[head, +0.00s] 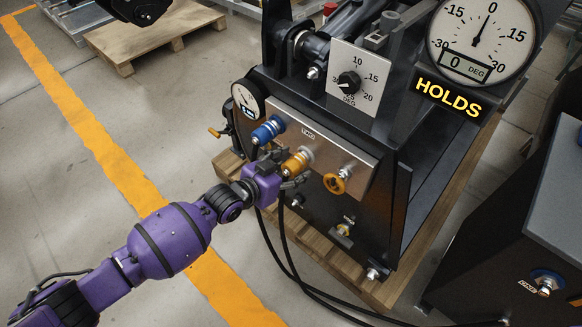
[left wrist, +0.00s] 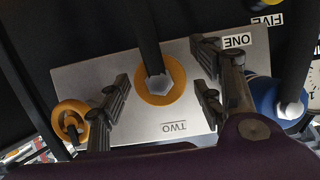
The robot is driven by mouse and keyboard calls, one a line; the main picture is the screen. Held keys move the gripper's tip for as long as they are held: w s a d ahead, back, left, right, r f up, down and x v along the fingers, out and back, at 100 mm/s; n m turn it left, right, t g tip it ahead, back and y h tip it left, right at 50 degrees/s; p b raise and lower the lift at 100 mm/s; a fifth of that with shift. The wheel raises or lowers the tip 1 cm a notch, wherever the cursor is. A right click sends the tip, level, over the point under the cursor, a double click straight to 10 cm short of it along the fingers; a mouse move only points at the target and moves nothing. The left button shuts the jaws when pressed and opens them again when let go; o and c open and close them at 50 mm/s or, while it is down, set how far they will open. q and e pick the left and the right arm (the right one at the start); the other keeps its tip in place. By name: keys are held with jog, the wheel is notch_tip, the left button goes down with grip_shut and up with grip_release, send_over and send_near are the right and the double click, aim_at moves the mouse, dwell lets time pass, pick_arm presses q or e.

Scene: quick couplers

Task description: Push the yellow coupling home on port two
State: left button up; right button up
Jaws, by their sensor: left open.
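The yellow coupling (head: 297,163) sits at the port plate (head: 355,160), between the blue coupling and an orange ring. In the left wrist view the yellow coupling (left wrist: 160,82) shows end-on as a yellow ring with a black hose, beside the label TWO (left wrist: 173,127) on the plate. How far it is seated cannot be told. My left gripper (head: 279,175) is at the yellow coupling. In the left wrist view its open fingers (left wrist: 165,88) stand on either side of the coupling, with visible gaps. My right gripper does not show.
The blue coupling (head: 267,131) is close beside my gripper, with the orange ring (head: 335,183) on the other side. Black hoses (head: 283,235) hang below. A round gauge (head: 247,100), a dial panel (head: 358,85) and a HOLDS sign (head: 448,97) are on the machine.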

pick_arm(q)
jog(key=shift+a, duration=0.1)
jog(key=shift+s+a, duration=0.2)
jog(key=shift+s, duration=0.05)
jog(key=v, duration=1.1)
jog(key=shift+r, duration=0.2)
jog(key=shift+s+a+f, duration=0.1)
